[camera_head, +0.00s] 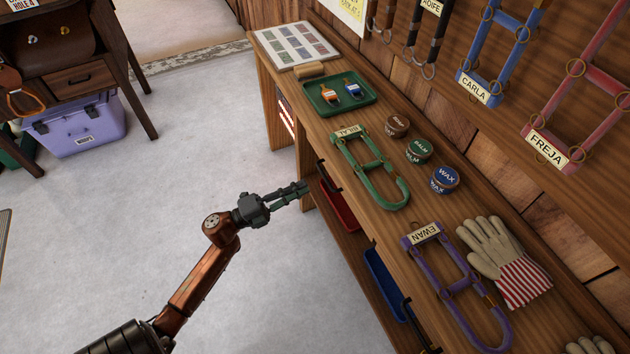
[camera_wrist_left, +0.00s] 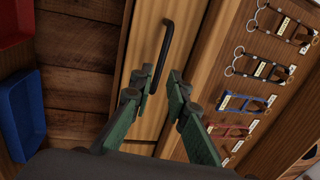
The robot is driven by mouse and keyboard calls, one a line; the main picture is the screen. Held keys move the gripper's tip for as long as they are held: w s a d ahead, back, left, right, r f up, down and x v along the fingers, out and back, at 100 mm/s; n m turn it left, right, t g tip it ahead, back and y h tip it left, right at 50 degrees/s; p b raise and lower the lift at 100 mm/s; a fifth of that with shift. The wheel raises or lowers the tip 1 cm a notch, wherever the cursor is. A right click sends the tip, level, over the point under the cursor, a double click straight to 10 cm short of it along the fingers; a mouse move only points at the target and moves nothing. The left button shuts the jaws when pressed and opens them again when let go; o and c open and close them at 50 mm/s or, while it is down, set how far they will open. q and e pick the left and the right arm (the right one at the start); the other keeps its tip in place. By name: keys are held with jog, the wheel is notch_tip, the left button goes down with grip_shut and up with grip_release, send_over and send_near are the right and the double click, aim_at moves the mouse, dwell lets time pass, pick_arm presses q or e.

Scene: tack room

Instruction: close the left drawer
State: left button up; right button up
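The left drawer's black handle (camera_head: 328,176) shows at the front edge of the wooden bench (camera_head: 330,118). In the left wrist view a black bar handle (camera_wrist_left: 166,56) stands on a light wood drawer front (camera_wrist_left: 146,38). How far the drawer stands out I cannot tell. My left gripper (camera_head: 305,188) is in front of the bench, just left of the handle in the head view. In the wrist view its green fingers (camera_wrist_left: 161,78) are apart and empty, pointing at the drawer front near the handle's lower end. My right gripper is in neither view.
A second black handle (camera_head: 404,309) is further right. A red bin (camera_head: 338,208) and a blue bin (camera_head: 384,284) sit below the bench top. Halters, tins, gloves and a green tray (camera_head: 325,104) lie on top.

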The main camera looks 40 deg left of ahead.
pick_arm(q)
jog(key=shift+v, duration=1.5)
